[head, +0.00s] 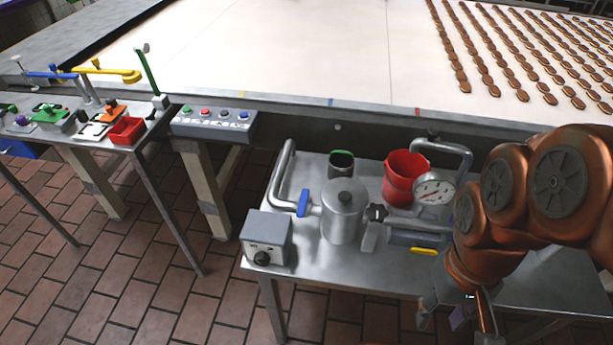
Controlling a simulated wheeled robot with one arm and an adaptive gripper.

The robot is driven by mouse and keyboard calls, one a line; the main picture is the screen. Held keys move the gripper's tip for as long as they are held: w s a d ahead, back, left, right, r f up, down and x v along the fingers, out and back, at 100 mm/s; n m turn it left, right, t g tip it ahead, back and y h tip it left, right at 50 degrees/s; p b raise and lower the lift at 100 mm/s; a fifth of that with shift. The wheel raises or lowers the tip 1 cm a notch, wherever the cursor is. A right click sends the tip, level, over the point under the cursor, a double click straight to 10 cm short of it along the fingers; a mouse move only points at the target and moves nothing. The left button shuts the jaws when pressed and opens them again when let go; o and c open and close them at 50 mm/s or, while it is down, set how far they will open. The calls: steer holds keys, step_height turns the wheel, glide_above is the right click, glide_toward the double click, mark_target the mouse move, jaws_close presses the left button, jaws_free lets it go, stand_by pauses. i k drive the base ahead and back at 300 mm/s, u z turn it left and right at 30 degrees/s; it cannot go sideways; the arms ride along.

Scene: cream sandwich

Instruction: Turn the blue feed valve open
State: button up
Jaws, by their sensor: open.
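The blue feed valve handle (303,203) sits on a metal fitting between a bent steel pipe (284,172) and the left side of a lidded metal canister (342,212). The handle stands roughly upright, slightly tilted. My gripper (457,318) hangs at the lower right, over the front part of the steel table (525,285). It is open, apart from the valve and well to its right. The gripper's lower end is partly cut off by the bottom edge of the picture.
A grey box with a black knob (265,238) stands left front of the canister. A button panel (214,123) is behind left.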

mark_target(303, 201)
steer(key=u, duration=0.55)
steer(key=k, duration=1.3)
steer(key=u, duration=1.25)
steer(key=i, duration=1.15)
steer(key=z, duration=0.5)
steer(key=i, duration=0.6)
steer(key=z, duration=0.7)
